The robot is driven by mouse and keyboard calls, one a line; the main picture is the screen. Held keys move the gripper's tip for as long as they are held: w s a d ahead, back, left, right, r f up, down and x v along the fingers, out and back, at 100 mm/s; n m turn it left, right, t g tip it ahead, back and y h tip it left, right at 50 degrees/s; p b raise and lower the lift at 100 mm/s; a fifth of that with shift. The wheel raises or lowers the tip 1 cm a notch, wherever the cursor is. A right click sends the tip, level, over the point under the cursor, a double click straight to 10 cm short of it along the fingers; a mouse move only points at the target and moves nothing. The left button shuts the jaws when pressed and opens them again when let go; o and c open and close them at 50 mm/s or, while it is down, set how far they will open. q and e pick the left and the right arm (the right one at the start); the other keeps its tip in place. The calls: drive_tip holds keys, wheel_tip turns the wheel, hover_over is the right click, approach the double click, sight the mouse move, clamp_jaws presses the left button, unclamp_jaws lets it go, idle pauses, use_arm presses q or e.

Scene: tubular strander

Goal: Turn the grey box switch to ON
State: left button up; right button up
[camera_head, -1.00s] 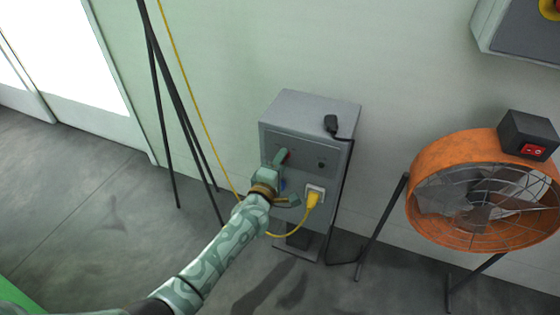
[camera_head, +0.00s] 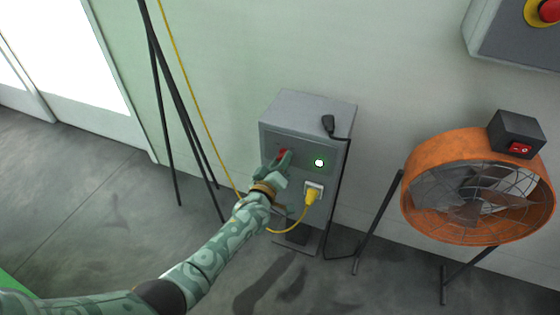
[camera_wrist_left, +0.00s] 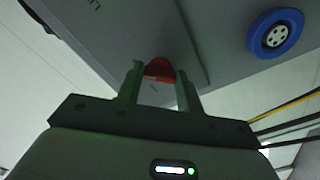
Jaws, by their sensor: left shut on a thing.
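The grey box (camera_head: 305,108) stands on a post by the wall. Its red switch handle (camera_head: 282,152) is on the left of the front panel, and a round lamp (camera_head: 319,163) glows white-green to its right. My left gripper (camera_head: 284,160) is at the switch and shut on the red handle, which also shows between the two fingers in the left wrist view (camera_wrist_left: 159,69). The fingers hide part of the handle and any marks around it. My right gripper is out of view.
A yellow plug (camera_head: 312,196) sits in the box's lower socket. An orange fan (camera_head: 420,165) stands at right, and dark poles (camera_head: 170,100) lean at left. A blue round socket (camera_wrist_left: 276,33) shows in the wrist view.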

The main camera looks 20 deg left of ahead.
use_arm(q)
drive_tip(key=shift+s+f+m, duration=0.1)
drive_tip(key=shift+f+m, duration=0.05)
drive_tip(key=shift+m, duration=0.15)
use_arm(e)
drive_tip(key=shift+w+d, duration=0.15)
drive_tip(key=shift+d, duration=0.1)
use_arm(q)
drive_tip(key=o, duration=1)
drive_tip(key=s+p, duration=0.2)
drive_tip(key=s, duration=0.3)
drive_tip(key=s+p, duration=0.2)
drive_tip(key=s, duration=0.3)
drive_tip(key=s+p, duration=0.3)
drive_tip(key=s, duration=0.3)
drive_tip(key=shift+s+a, duration=0.1)
drive_tip(key=shift+a, duration=0.15)
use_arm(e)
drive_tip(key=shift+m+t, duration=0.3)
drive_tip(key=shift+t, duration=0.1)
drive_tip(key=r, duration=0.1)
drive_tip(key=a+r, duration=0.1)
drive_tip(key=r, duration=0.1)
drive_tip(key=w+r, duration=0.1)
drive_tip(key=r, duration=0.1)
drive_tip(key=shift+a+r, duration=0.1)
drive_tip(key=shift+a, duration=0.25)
